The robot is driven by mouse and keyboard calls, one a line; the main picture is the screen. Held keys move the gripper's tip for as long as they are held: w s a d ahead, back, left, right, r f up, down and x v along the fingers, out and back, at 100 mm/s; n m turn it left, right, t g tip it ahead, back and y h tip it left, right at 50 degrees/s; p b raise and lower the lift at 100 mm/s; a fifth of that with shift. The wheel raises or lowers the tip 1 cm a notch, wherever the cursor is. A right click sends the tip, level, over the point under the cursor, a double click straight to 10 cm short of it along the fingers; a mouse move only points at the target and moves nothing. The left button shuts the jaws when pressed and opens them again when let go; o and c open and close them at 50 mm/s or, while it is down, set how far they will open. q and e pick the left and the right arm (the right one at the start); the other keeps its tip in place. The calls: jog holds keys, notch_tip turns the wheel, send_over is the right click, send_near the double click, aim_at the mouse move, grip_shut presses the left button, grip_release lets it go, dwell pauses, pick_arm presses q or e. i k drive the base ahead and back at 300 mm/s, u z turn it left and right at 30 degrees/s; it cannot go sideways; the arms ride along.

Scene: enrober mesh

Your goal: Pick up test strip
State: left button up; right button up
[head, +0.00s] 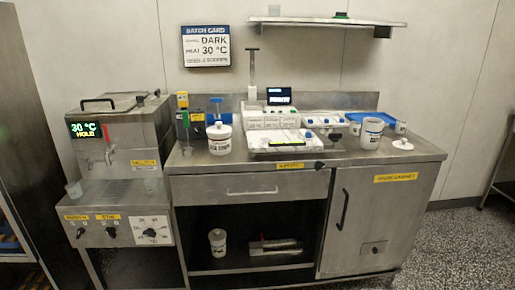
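I cannot make out a test strip for certain. Neither of my grippers is in view.
An open white tub (371,134) and a loose lid (403,144) are at right. A steel tank (125,130) reading 30 °C HOLD adjoins at left. The front right counter is bare.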

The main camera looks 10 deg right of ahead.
aim_at(307, 135)
jog(key=u, duration=0.55)
jog(key=k, duration=0.25)
jog(key=z, duration=1.4)
jog(key=i, duration=0.9)
jog(key=z, duration=0.1)
